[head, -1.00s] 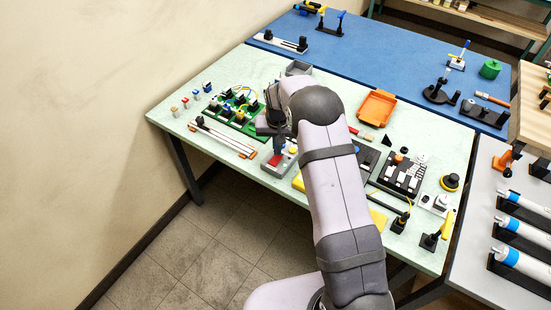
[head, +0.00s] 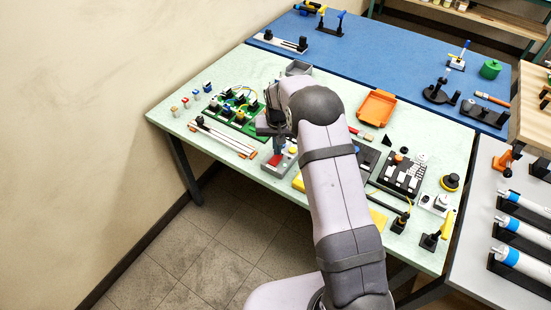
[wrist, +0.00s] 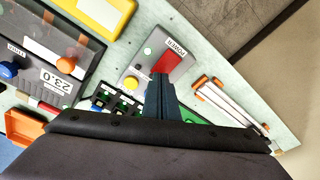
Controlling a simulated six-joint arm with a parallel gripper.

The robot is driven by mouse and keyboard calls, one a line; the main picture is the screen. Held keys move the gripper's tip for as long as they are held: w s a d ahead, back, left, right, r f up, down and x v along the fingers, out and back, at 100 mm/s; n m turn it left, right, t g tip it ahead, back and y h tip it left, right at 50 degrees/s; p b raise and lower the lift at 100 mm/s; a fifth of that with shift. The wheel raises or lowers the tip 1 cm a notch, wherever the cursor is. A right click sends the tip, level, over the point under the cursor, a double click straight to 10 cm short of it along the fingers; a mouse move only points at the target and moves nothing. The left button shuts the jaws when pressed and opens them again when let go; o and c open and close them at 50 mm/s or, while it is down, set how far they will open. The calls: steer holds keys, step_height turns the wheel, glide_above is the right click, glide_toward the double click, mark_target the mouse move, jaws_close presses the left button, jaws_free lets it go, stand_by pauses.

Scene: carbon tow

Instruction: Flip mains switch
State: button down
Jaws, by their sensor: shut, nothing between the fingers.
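The mains switch is a red rocker (wrist: 168,62) on a light grey box (wrist: 150,66) labelled POWER. A yellow button and a small green light are also on this box. My gripper (wrist: 160,80) is shut and empty. Its fingertips are at the rocker's near end in the wrist view; I cannot tell whether they touch it. In the head view my gripper (head: 280,148) points down over the box.
A green board (head: 235,105) with several components stands left of the box, with white rails (head: 225,138) in front of it. An orange tray (head: 377,108) and a dark panel (head: 403,175) lie to the right. A yellow-edged unit (wrist: 100,12) is beside the box.

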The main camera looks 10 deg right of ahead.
steer(key=shift+f+b, duration=0.45)
steer(key=shift+f, duration=0.25)
stand_by(0.3)
steer(key=shift+r, duration=0.1)
step_height(320, 180, up, 7)
steer(key=p, duration=0.4)
steer(key=shift+p, duration=0.3)
stand_by(0.7)
